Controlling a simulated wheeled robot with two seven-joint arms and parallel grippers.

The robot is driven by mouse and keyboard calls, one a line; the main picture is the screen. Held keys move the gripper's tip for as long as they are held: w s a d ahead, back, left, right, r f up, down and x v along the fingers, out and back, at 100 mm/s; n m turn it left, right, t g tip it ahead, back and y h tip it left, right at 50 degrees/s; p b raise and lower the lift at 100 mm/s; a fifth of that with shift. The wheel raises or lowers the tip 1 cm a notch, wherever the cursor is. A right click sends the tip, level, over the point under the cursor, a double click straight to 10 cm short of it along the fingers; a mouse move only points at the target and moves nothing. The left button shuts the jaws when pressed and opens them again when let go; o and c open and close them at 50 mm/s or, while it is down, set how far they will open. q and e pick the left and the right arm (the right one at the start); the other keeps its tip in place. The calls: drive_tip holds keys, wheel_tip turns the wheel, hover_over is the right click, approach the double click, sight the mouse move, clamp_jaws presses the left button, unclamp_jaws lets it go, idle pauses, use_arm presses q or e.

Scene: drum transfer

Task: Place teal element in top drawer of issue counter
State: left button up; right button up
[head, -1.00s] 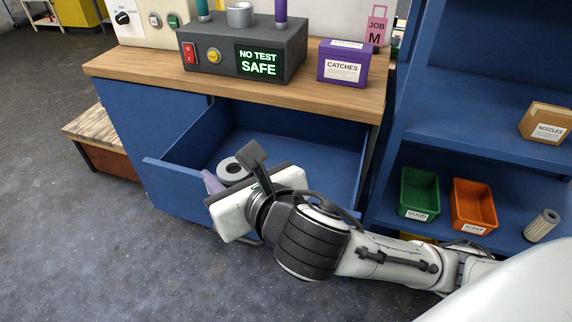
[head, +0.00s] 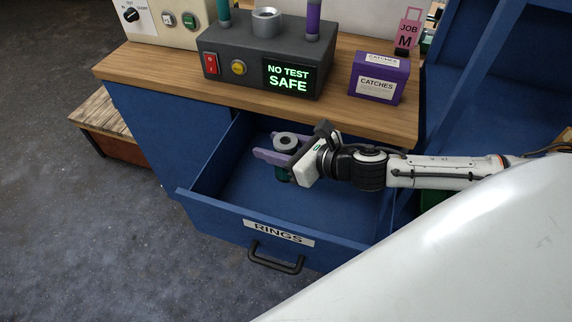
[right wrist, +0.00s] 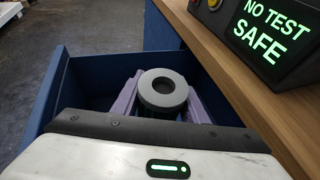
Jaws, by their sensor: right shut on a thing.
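The teal element shows a grey ring-shaped end cap (head: 286,141) and a bit of dark teal body (head: 282,174) below the jaws in the head view. My right gripper (head: 277,156) has purple fingers and is shut on it, holding it upright inside the outline of the open drawer (head: 228,196). I cannot tell if its bottom touches the drawer floor. In the right wrist view the cap (right wrist: 163,92) sits between the purple fingers, and the body is mostly hidden. The drawer front carries a RINGS label (head: 278,233). My left gripper is not in view.
The wooden counter top (head: 150,73) overhangs the back of the drawer. A blue shelf unit (head: 480,90) stands to the right. The drawer's left and front floor is clear.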

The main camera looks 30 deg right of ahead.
drive_tip(key=f, duration=0.1)
drive_tip(key=b, duration=0.2)
hover_over(278, 191)
drive_tip(key=shift+n+y, duration=0.4)
drive_tip(key=shift+f, duration=5)
drive_tip(key=shift+f, duration=0.2)
drive_tip(key=o, duration=1.1)
